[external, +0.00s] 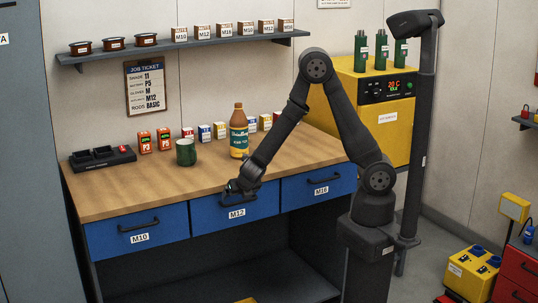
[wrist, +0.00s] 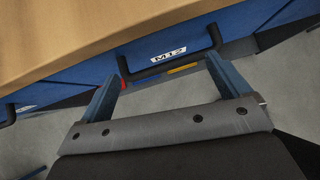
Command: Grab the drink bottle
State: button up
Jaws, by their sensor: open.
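The drink bottle (external: 239,131) stands upright on the wooden bench top, orange-brown with a teal label and a brown cap. It is not in the wrist view. My gripper (external: 240,188) is in front of the bench at the M12 drawer, lower and nearer than the bottle and apart from it. In the wrist view my gripper (wrist: 163,75) is open, its two blue fingers spread to either side of the dark M12 drawer handle (wrist: 170,64). Whether the fingers touch the handle I cannot tell.
A green mug (external: 186,152) stands left of the bottle, with small boxes (external: 204,133) behind. A dark charger (external: 102,158) sits at the bench's left end. Blue drawers (external: 137,229) line the front. A yellow machine (external: 377,115) stands right. The front bench top is clear.

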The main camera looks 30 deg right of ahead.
jog(key=w+d+r+t+y, duration=0.1)
jog(key=w+d+r, duration=0.25)
jog(key=r, duration=0.25)
jog(key=w+d+r+t, duration=0.1)
jog(key=w+d+r, duration=0.1)
jog(key=w+r, duration=0.35)
jog(key=n+t, duration=0.1)
jog(key=t, duration=0.1)
send_near(243, 123)
jog(key=x, duration=0.8)
jog(key=shift+w+a+r, duration=0.15)
jog(key=shift+w+a, duration=0.1)
jog(key=shift+w, duration=0.15)
jog(key=x, duration=0.4)
jog(key=shift+s+d+f, duration=0.15)
jog(key=shift+f, duration=0.2)
jog(key=shift+w+f, duration=0.3)
jog(key=shift+w, duration=0.3)
jog(key=shift+r, duration=0.1)
jog(key=c, duration=1.4)
